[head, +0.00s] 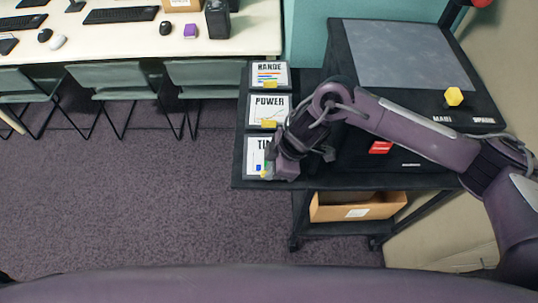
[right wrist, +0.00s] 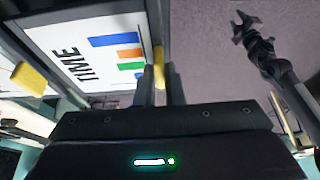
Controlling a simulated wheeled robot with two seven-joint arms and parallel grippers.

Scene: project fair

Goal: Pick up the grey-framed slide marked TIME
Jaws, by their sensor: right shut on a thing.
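The slide marked TIME (head: 252,153) is at the near left end of the black cart top in the head view, partly covered by my right gripper. It shows a white face, coloured bars and a grey frame, and it also fills the upper left of the right wrist view (right wrist: 75,40). I cannot tell whether the slide is lifted clear of the cart.
The POWER slide (head: 267,108) and RANGE slide (head: 269,74) lie behind in the same column. A cardboard box (head: 357,207) sits on the lower shelf.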

